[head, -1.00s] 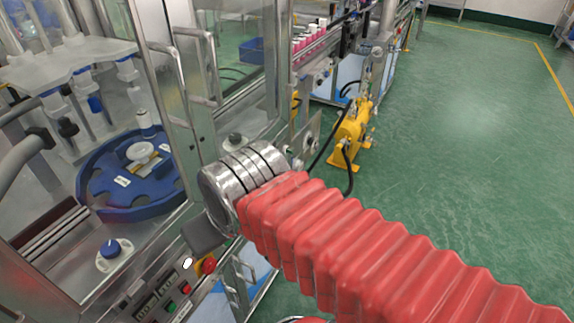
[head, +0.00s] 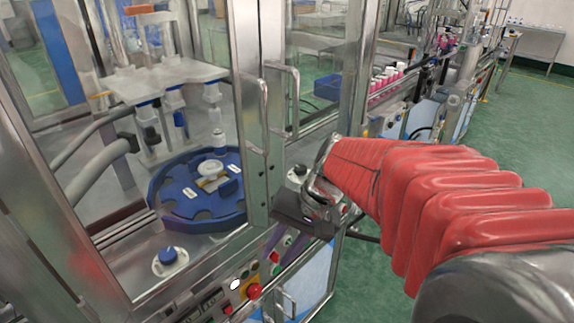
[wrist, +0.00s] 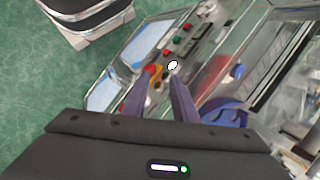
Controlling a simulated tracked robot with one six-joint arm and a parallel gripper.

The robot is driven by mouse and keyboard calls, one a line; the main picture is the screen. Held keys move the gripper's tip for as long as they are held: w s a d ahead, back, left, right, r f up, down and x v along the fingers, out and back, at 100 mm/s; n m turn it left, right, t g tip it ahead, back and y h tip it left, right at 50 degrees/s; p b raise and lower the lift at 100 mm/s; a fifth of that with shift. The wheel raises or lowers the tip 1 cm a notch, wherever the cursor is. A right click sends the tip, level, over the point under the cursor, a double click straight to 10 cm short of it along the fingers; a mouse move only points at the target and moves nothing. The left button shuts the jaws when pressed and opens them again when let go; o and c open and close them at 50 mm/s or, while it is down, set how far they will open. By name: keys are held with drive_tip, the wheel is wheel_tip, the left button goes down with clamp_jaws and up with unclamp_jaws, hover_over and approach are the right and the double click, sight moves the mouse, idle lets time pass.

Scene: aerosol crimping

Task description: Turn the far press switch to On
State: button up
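A dark round knob on a pale plate (head: 299,170) sits beyond the door post, just behind my wrist in the head view; its setting is too small to read. A nearer blue knob (head: 170,257) on a pale round plate sits on the machine deck. That blue knob also shows at the right in the wrist view (wrist: 238,72). My gripper (wrist: 162,74) has its two grey-purple fingers apart, with nothing between them. It hangs over the front control panel and touches no knob.
A blue rotary table (head: 205,190) stands inside the glass-doored frame. The door post and handles (head: 255,110) stand close beside my wrist. The front panel carries a red button (head: 254,291) and several small buttons. Green floor is open at the right.

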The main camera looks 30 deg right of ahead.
drive_tip(key=w+d+f+m+t+y, duration=0.2)
drive_tip(key=w+d+f+m+y, duration=0.15)
drive_tip(key=w+d+m, duration=0.35)
drive_tip(key=m+t+h, duration=0.3)
drive_tip(key=m+t, duration=0.9)
drive_tip(key=t, duration=0.1)
approach(344, 202)
drive_tip(key=d+v, duration=0.1)
drive_tip(key=v, duration=0.5)
drive_tip(key=shift+w+f+y, duration=0.15)
drive_tip(key=shift+w+y, duration=0.05)
drive_tip(key=shift+y, duration=0.25)
drive_tip(key=shift+a, duration=0.1)
drive_tip(key=x, duration=1.3)
drive_tip(key=shift+w+a, duration=0.1)
drive_tip(key=shift+w, duration=0.3)
drive_tip(key=shift+c, duration=0.4)
